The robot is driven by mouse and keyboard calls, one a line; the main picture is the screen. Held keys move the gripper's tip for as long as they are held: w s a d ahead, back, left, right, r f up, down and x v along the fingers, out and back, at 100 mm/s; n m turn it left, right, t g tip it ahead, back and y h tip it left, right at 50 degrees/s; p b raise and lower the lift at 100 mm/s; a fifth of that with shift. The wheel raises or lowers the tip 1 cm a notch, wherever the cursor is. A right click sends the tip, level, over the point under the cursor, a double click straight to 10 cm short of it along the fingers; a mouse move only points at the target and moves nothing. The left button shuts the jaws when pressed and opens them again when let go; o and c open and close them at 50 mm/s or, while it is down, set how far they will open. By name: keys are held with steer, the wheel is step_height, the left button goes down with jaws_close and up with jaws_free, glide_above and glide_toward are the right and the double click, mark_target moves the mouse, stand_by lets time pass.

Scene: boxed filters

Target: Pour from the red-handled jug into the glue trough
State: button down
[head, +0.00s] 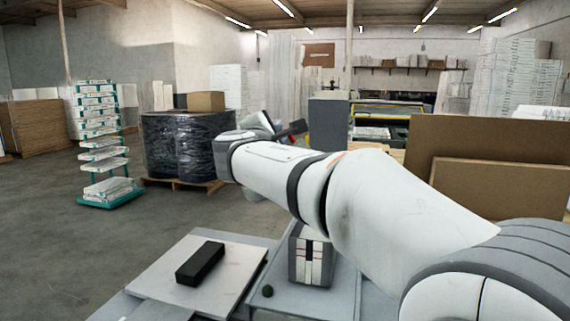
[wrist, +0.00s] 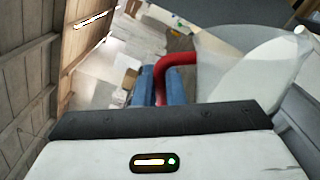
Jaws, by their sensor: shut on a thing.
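The jug (wrist: 250,65) shows in the wrist view as a pale, translucent body with a red handle (wrist: 188,57). My gripper (wrist: 168,85) has its blue finger pads shut on the red handle. The jug stands off to the right of the fingers, and its contents cannot be made out. In the head view my arm reaches out to the left, and its far end hides most of the gripper. I cannot make out the glue trough in either view.
A black block (head: 200,262) lies on a pale board at the front left. A grey striped box (head: 312,258) stands under my arm. A wrapped black pallet load (head: 185,147) and stacked white boxes (head: 97,140) stand behind. The floor at left is clear.

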steer(key=shift+s+d+f+m+b, duration=0.15)
steer(key=shift+d+f+m+b, duration=0.3)
steer(key=shift+b, duration=0.8)
steer(key=shift+s+d+f+m+b, duration=0.15)
steer(key=shift+d+m+b, duration=0.45)
steer(key=shift+b, duration=0.65)
stand_by(5.5)
